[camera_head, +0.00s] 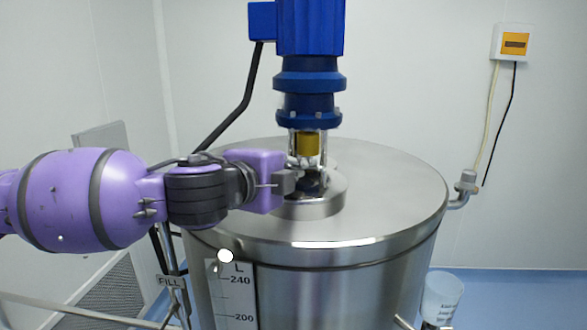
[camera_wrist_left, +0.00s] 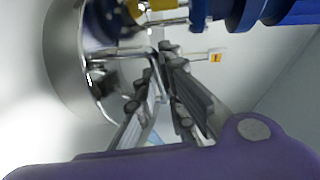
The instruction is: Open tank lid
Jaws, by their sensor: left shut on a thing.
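The steel tank (camera_head: 330,285) stands in the middle of the head view, with its round flat lid (camera_head: 390,190) lying on top. A raised collar (camera_head: 325,200) sits on the lid under the blue motor (camera_head: 310,95). My left gripper (camera_head: 288,182) reaches in from the left over the lid, at the collar. In the left wrist view my left gripper (camera_wrist_left: 165,68) is shut on a thin bent metal handle (camera_wrist_left: 125,55) beside the lid. The gripped part is mostly hidden by the fingers. My right gripper is not in view.
The motor stands upright above the lid, close to my left gripper. A pipe fitting (camera_head: 463,188) sticks out at the tank's right. A yellow-fronted box (camera_head: 514,43) hangs on the wall. A pale container (camera_head: 442,298) stands at lower right. The lid's right side is clear.

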